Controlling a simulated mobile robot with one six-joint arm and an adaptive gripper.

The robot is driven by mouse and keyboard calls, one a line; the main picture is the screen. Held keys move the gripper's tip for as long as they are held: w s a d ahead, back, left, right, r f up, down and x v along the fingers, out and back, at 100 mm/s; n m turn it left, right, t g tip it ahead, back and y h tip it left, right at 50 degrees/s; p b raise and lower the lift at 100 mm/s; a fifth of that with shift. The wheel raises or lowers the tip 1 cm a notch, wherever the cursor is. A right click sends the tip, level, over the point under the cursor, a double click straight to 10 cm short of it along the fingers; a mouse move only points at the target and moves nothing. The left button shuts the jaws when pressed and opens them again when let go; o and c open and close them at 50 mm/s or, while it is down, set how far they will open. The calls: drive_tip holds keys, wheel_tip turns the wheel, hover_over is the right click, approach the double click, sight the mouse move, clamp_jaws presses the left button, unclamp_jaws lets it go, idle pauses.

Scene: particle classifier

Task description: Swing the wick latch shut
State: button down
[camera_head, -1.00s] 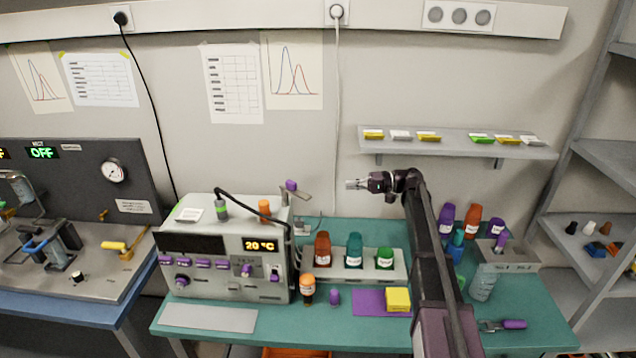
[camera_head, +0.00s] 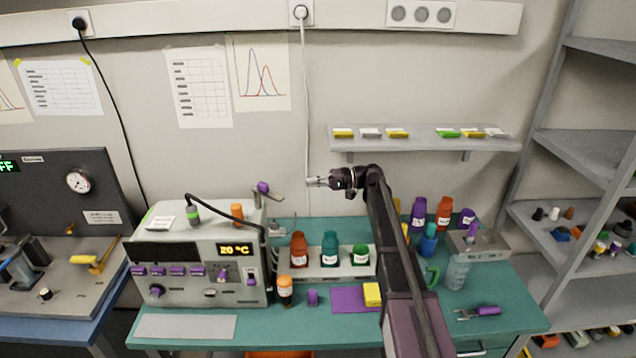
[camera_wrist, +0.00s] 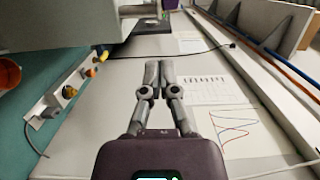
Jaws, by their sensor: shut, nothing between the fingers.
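The grey classifier (camera_head: 205,262) stands on the left of the green bench. A grey lever with a purple end (camera_head: 264,188) sticks up at its top right; it may be the wick latch, but I cannot be sure. My gripper (camera_head: 308,182) is in the air to the right of this lever, at about its height in the picture, pointing left and apart from it. In the wrist view my gripper's fingertips (camera_wrist: 158,66) are together and empty, in front of the wall with the papers. I cannot clearly make out the lever there.
Bottles in a white rack (camera_head: 330,272) stand right of the classifier. A yellow block (camera_head: 372,294) is on a purple mat (camera_head: 346,302). A wall shelf (camera_head: 425,140) hangs above. A white cable (camera_head: 305,110) runs down the wall behind my gripper. The air around the gripper looks free.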

sight(271, 192)
drive_tip(key=shift+s+a, duration=0.65)
drive_tip(key=shift+a, duration=0.8)
drive_tip(key=shift+s+a, duration=0.7)
drive_tip(key=shift+a, duration=0.75)
drive_tip(key=shift+s+a, duration=0.65)
drive_tip(key=shift+a, duration=0.8)
